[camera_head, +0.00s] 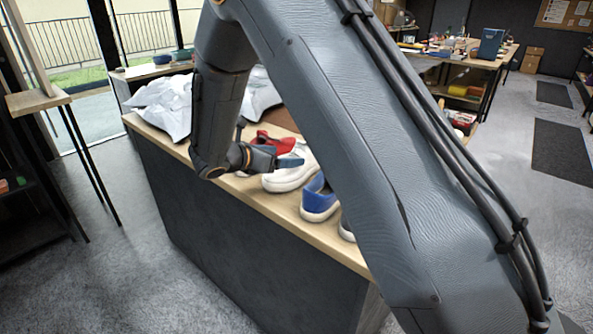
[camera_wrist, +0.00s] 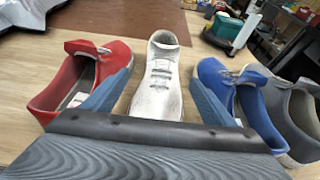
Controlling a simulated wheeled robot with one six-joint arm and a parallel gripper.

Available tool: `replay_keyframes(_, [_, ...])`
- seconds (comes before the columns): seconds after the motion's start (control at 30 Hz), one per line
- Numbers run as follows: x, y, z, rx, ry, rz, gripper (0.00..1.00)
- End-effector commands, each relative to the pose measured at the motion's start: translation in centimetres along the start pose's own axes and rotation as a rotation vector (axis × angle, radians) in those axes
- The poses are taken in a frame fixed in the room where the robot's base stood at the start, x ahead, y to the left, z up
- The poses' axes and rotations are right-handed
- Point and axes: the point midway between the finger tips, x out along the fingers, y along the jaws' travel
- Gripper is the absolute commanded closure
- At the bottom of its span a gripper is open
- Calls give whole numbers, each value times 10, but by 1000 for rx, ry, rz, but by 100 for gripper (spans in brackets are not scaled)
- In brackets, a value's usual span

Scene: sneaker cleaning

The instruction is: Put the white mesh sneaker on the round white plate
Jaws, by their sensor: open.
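The white mesh sneaker (camera_wrist: 158,88) lies on the wooden counter, with its laces showing in the wrist view. It also shows in the head view (camera_head: 287,181), partly behind my gripper. My gripper (camera_wrist: 160,76) is open, with one blue finger on each side of the white sneaker as seen from the wrist. I cannot tell whether the fingers touch it. In the head view my gripper (camera_head: 290,163) is just above and beside the sneaker. I see no round white plate in either view; my arm hides part of the counter.
A red sneaker (camera_wrist: 92,72) stands close on the left and a blue sneaker (camera_wrist: 238,95) close on the right. A grey shoe (camera_wrist: 292,115) stands beyond the blue one. Crumpled white material (camera_head: 165,103) lies at the counter's far left end. The counter (camera_head: 262,200) has a clear front strip.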

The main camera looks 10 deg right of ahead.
Motion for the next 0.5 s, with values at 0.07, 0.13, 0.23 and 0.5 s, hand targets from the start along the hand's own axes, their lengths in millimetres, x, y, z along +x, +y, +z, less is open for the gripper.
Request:
replay_keyframes(0.07, [6, 0, -1, 2, 0, -3, 21])
replay_keyframes(0.13, [14, -1, 0, 3, 1, -5, 21])
replay_keyframes(0.23, [25, -3, 1, 2, 0, -7, 21])
replay_keyframes(0.5, [54, -6, 4, 2, 1, -7, 21])
